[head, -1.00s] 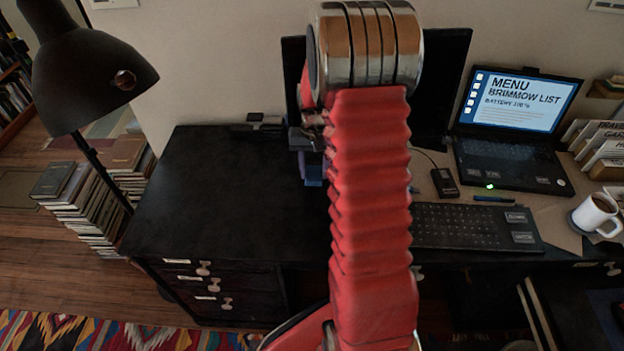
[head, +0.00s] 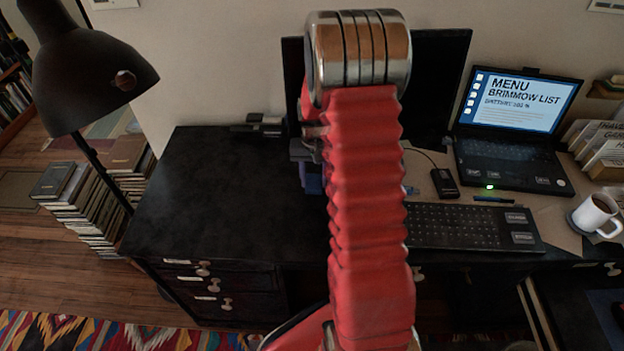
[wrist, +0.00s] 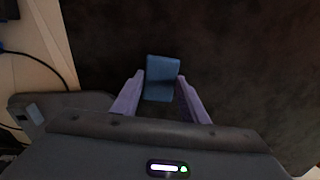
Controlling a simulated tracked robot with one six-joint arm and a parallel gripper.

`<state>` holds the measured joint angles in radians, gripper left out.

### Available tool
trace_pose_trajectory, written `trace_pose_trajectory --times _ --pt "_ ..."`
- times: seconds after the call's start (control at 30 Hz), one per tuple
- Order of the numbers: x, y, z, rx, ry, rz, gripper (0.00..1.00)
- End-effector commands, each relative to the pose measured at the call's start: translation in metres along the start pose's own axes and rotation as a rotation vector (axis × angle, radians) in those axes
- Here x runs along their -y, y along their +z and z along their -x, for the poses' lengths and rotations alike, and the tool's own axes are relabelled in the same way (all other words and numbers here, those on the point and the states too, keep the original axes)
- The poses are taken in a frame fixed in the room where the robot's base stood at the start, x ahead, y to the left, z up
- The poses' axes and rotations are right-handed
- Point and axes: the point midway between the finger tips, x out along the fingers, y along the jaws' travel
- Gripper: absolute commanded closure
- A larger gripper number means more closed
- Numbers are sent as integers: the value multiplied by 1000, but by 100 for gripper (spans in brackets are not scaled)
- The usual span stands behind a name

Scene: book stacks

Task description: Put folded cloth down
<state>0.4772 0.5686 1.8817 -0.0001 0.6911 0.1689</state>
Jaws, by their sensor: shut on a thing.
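The folded cloth (wrist: 162,78) is a small blue piece with a fold line across it. It shows in the wrist view between the two purple fingers of my gripper (wrist: 160,92), which is shut on it. Dark desk top fills the view behind it; I cannot tell whether the cloth touches it. In the head view my gripper (head: 309,178) is mostly hidden behind my red arm, over the black desk (head: 235,190). The cloth is not clearly visible there.
The left of the desk top is clear. A keyboard (head: 470,228), an open laptop (head: 512,130), a mouse-sized black device (head: 444,183) and a white mug (head: 594,214) stand to the right. A black lamp (head: 85,75) leans in at the left. Book stacks (head: 85,215) stand on the floor.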

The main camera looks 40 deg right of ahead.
Motion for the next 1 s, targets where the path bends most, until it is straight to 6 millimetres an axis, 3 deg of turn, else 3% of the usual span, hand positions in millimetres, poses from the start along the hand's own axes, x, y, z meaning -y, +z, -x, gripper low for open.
trace_pose_trajectory --times 0.03,0.07,0.3,0.67,1.0 --pt "0 0 -1 1 0 0 78" --pt "0 0 -2 0 0 0 60" --pt "0 0 -1 0 0 0 43" --pt "0 0 2 0 0 0 42" --pt "0 -1 44 -3 -1 0 42"
